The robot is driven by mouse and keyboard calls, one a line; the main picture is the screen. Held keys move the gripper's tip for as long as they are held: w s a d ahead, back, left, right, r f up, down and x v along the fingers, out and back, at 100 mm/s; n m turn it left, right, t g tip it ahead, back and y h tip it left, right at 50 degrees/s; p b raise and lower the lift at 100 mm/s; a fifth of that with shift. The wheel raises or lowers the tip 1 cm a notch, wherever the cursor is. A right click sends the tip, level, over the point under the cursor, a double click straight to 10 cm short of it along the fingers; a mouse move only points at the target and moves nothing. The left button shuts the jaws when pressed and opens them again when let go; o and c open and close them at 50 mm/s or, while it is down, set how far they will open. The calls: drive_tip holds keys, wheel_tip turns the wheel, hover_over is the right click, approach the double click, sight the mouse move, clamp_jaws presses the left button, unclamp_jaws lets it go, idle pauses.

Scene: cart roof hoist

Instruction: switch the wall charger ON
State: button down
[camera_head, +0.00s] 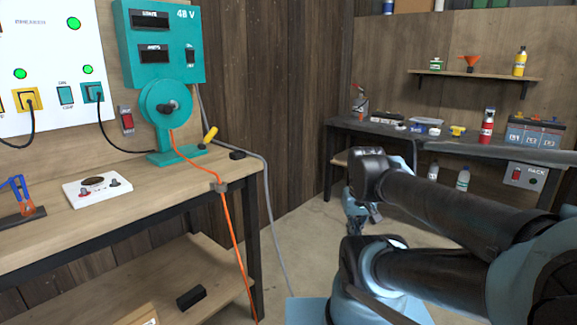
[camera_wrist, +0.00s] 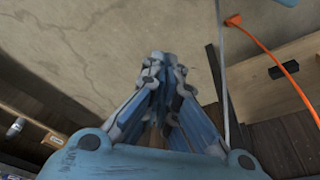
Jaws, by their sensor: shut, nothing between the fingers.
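The wall charger (camera_head: 180,68) is a teal box marked 48 V on the wooden wall, at the upper left in the head view. It has two dark display windows. A small dark switch (camera_head: 190,56) sits on its lower right front; I cannot tell its position. My gripper (camera_head: 356,222) is to the right of the charger and well below it, out over the floor and partly hidden by my arm. In the wrist view my gripper (camera_wrist: 164,62) is shut and empty, pointing at bare floor.
A teal reel (camera_head: 155,130) with an orange cable (camera_head: 226,235) stands on the left workbench (camera_head: 140,200). A red switch (camera_head: 127,120) is on the wall beside it. A back bench (camera_head: 390,128) holds batteries and bottles. The floor between the benches is clear.

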drive_tip(key=shift+s+a+f+g, duration=0.15)
drive_tip(key=shift+s+f, duration=0.15)
drive_tip(key=shift+s, duration=0.15)
drive_tip(key=shift+s+d+f+g, duration=0.15)
drive_tip(key=shift+s+f, duration=0.1)
drive_tip(key=shift+s, duration=0.15)
drive_tip(key=shift+a, duration=0.1)
